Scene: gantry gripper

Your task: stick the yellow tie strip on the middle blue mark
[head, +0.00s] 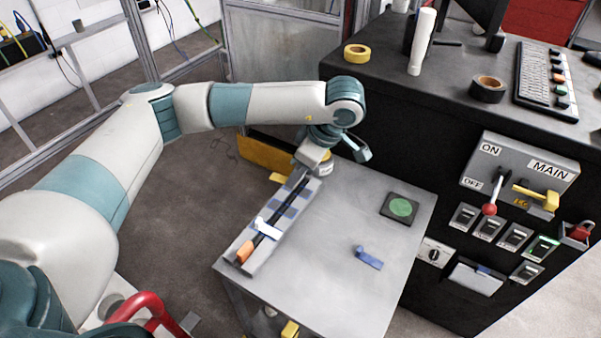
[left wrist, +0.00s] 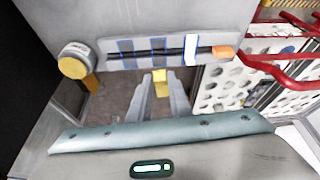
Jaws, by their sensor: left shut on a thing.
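A grey board (head: 262,256) with a black cable along it lies on the table's left edge, its orange end (head: 244,252) nearest me. In the left wrist view it carries a row of blue marks; the middle mark (left wrist: 158,57) shows bare beside the cable. A white strip (head: 267,230) crosses the cable at the mark nearest the orange end. My left gripper (left wrist: 160,86) is shut on the yellow tie strip (left wrist: 160,75), which appears just off the board's edge, close to the middle mark. My right gripper is out of view.
A round white and yellow piece (left wrist: 75,60) stands at the board's far end. A black control cabinet (head: 400,140) borders the right side. The table's middle is clear.

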